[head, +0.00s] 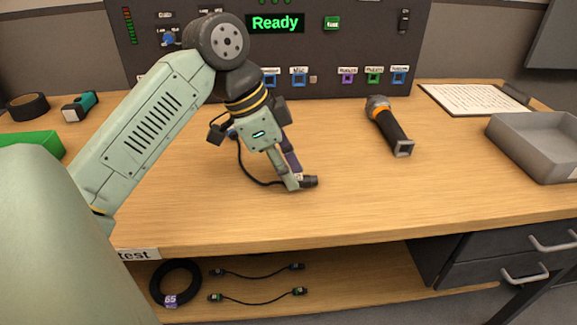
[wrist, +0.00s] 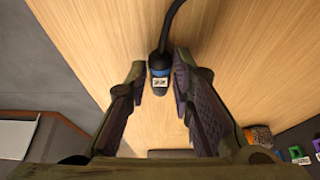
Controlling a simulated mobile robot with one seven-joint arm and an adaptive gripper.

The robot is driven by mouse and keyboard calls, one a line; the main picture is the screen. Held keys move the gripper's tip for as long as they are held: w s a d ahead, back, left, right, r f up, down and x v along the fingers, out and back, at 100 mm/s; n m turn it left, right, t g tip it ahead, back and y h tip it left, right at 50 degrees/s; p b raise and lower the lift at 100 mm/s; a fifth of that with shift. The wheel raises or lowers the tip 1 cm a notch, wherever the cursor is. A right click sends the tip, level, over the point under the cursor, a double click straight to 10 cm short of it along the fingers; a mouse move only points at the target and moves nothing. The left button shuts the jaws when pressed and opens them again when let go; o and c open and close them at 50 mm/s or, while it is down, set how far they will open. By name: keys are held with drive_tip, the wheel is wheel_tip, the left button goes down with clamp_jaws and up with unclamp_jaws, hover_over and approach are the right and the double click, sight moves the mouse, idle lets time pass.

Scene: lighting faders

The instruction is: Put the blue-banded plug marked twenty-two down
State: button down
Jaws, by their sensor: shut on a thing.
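The blue-banded plug (wrist: 159,75) shows in the wrist view with a white label reading 22 and a black cable running away from it. My gripper (wrist: 160,84) is shut on it, with a finger on each side. In the head view my gripper (head: 294,180) is low over the wooden table, and the dark end of the plug (head: 309,181) sticks out to the right of the fingertips. I cannot tell whether the plug touches the table. Its black cable (head: 245,172) loops to the left, partly hidden behind my gripper.
A grey tray (head: 535,150) and a paper sheet (head: 475,98) are farther right. A control panel (head: 300,50) with coloured sockets stands behind. The table's front middle is clear.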

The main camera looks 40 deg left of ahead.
drive_tip(key=shift+f, duration=0.2)
drive_tip(key=c, duration=1.4)
unclamp_jaws()
drive_tip(key=shift+r, duration=0.15)
drive_tip(key=v, duration=1.2)
